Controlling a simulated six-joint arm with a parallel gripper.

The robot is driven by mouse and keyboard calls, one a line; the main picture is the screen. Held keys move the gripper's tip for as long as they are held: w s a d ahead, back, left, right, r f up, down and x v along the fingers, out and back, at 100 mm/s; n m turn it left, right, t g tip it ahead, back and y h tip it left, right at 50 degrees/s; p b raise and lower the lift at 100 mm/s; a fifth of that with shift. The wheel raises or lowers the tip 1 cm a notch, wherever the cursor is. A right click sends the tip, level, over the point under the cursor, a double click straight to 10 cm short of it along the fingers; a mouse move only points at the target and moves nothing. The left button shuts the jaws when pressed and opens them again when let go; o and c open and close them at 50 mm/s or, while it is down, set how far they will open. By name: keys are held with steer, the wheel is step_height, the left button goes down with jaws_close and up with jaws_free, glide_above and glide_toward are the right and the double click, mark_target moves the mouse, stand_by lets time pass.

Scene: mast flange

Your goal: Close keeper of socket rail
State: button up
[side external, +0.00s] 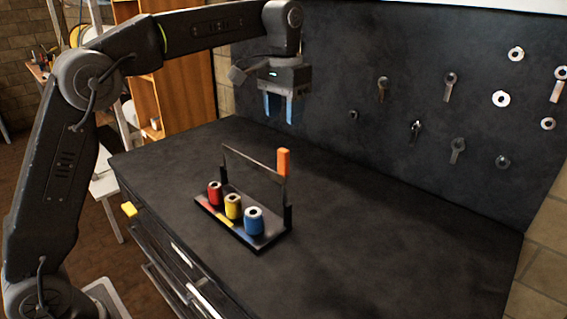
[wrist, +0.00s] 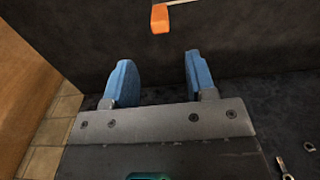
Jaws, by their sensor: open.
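The socket rail (side external: 220,214) sits on the dark bench top, with a red socket (side external: 214,193), a yellow socket (side external: 233,206) and a blue socket (side external: 254,221) upright in a row. Its keeper (side external: 254,168) is a thin bar raised above the sockets, with an orange tab (side external: 283,162) at its right end. The orange tab also shows at the top of the wrist view (wrist: 160,18). My gripper (side external: 284,108) has blue fingers, points down and is open and empty. It hangs above and behind the rail, apart from the keeper.
A dark wall panel (side external: 400,50) with hung wrenches and rings stands behind the bench. The bench top (side external: 390,250) right of the rail is clear. Wooden shelves (side external: 185,80) stand behind at the left.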

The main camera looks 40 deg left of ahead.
mark_target(283, 174)
step_height(283, 174, down, 12)
steer(key=shift+f, duration=0.25)
stand_by(0.3)
jaws_close()
stand_by(0.4)
